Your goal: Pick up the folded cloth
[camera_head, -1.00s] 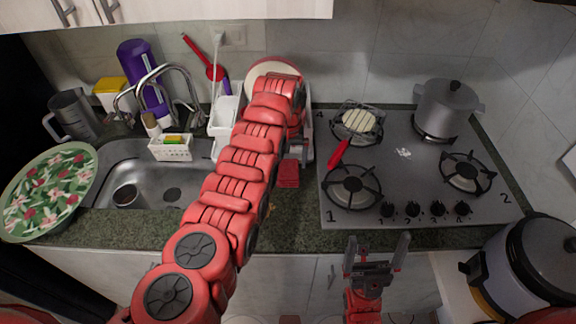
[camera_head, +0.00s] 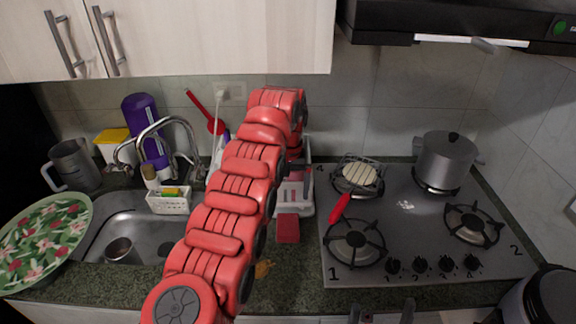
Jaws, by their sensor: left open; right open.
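The folded cloth is a small red square (camera_head: 288,228) lying on the dark green counter, between the sink and the stove. My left arm reaches across the counter from the lower left. My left gripper (camera_head: 299,176) is open and empty, above and behind the cloth, in front of a white rack. It is apart from the cloth, and my arm partly hides it. My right gripper (camera_head: 381,311) is open at the bottom edge, in front of the stove, with only its fingertips showing.
The white rack (camera_head: 306,205) stands directly behind the cloth. The sink (camera_head: 115,220) is on the left.

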